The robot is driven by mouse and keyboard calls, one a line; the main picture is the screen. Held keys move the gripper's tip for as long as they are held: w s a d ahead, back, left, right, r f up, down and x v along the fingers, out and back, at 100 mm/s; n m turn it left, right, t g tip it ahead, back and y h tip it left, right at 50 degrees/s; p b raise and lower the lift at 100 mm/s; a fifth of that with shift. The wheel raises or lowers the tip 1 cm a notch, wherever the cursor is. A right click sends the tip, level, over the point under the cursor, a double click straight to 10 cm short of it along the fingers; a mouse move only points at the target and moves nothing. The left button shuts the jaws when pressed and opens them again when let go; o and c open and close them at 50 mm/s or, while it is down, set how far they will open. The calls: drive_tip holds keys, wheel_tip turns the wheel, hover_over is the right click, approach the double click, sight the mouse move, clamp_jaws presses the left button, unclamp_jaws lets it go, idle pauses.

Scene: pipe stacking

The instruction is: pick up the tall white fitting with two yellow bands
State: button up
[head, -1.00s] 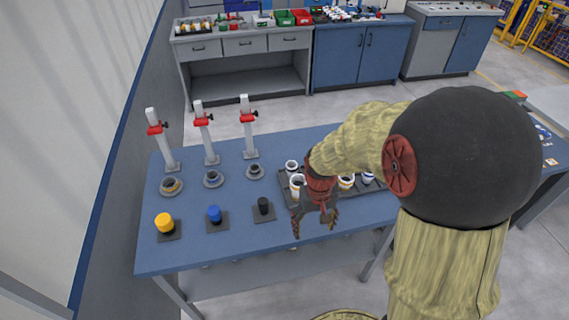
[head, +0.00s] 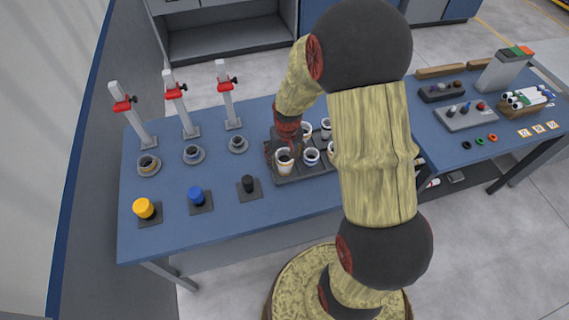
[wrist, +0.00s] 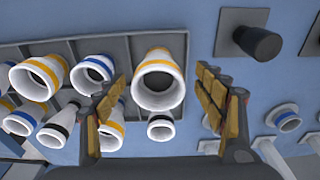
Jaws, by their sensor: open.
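The tall white fitting (head: 284,167) with yellow banding stands upright at the front left corner of the grey tray (head: 290,180).
Other white fittings with blue (wrist: 92,70), yellow (wrist: 40,76) and black bands stand close by in the tray. A black peg on a plate (head: 248,185) is left of the tray. Blue and yellow pegs and three upright stands (head: 183,110) are farther left.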

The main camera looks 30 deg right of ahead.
sight(285, 159)
drive_tip(key=f, duration=0.1)
drive_tip(key=w+f+b, duration=0.1)
drive_tip(key=f, duration=0.3)
drive_tip(key=shift+w+d, duration=0.15)
drive_tip(key=shift+d, duration=0.15)
drive_tip(key=shift+r, duration=0.1)
drive_tip(key=c, duration=1.4)
